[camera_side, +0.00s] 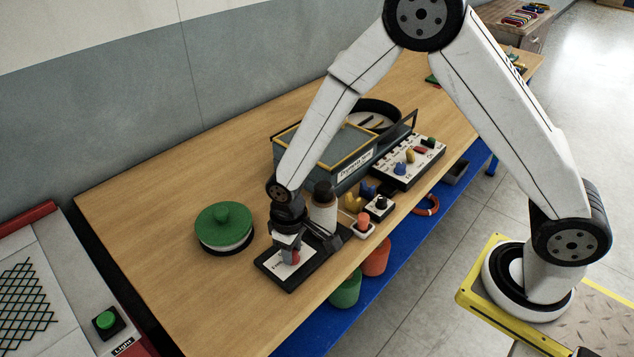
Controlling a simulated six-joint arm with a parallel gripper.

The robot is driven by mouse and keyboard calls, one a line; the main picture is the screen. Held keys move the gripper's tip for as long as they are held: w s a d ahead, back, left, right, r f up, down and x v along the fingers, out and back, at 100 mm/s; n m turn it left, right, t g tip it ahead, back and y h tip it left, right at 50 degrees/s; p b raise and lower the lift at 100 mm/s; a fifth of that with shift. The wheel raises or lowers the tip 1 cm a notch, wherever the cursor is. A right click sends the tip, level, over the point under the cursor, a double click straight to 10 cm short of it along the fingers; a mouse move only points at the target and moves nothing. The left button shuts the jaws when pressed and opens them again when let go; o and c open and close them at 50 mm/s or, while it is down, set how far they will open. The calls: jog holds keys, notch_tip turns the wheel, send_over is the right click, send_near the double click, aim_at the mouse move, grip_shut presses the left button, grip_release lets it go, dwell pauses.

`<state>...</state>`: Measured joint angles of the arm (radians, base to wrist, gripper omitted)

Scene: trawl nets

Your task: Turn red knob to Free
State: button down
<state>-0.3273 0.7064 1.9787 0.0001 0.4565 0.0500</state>
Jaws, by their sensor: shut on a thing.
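The red knob (294,254) sits on a white panel with a dark frame (283,275) near the front of the wooden table. Only a small red part of it shows. My gripper (291,252) points down over the panel and is shut on the red knob. The fingers hide most of the knob, and the panel's lettering, including any Free mark, is too small to read.
A green-lidded round pot (224,227) stands left of the panel. A white cylinder with a dark top (323,208), a small red button box (362,225) and a white board with coloured knobs (408,162) stand to the right.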

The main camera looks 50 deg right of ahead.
jog(key=n, duration=0.5)
jog(key=shift+n, duration=0.3)
jog(key=n, duration=0.4)
jog(key=shift+n, duration=0.4)
jog(key=shift+c, duration=1.8)
grip_release()
jog(key=shift+r, duration=0.1)
jog(key=shift+r, duration=3.8)
